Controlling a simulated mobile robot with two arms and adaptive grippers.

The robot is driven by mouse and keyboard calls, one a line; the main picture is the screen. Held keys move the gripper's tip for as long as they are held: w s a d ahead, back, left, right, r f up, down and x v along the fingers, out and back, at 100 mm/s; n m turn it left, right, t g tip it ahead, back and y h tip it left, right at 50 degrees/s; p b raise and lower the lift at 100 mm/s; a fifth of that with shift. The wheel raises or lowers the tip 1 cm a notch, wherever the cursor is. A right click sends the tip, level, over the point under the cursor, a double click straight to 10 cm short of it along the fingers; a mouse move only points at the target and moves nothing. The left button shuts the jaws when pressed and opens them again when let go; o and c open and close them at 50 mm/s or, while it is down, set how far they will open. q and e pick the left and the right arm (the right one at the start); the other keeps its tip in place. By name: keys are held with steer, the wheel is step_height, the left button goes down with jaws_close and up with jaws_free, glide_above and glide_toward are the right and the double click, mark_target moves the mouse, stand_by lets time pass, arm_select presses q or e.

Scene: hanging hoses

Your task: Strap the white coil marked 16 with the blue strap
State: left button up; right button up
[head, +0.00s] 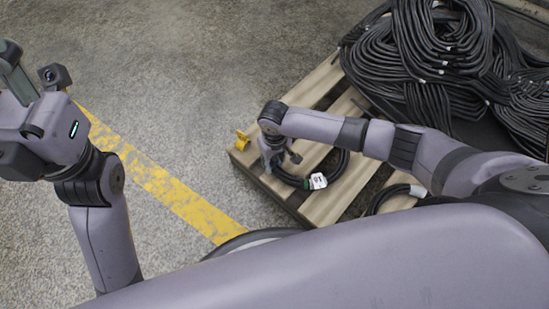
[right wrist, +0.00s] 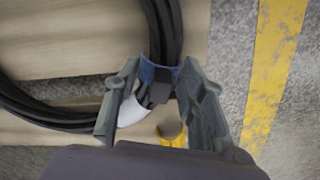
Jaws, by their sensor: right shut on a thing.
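A black coil (head: 335,168) with a white tag (head: 318,181) lies on the pallet; the tag reads 16, upside down in the head view. The hose itself looks black, not white. It also shows in the right wrist view (right wrist: 45,115). My right gripper (head: 279,160) is at the coil's left side. In the right wrist view its fingers (right wrist: 160,74) are shut on the blue strap (right wrist: 157,72), which lies around the bundled hose with a dark block on it. Whether the strap is fastened is unclear. My left gripper (head: 14,75) is raised at the far left, its jaws unclear.
The wooden pallet (head: 330,85) carries a large heap of black hoses (head: 445,45) at the back right. A yellow piece (head: 242,140) sits at the pallet's left corner. Another black coil (head: 378,198) lies nearer my body. Concrete floor with a yellow line (head: 160,180) is clear on the left.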

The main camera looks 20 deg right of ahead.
steer(key=shift+f, duration=0.2)
steer(key=o, duration=1.2)
steer(key=shift+r, duration=0.15)
step_height(320, 180, up, 12)
steer(key=shift+f, duration=0.15)
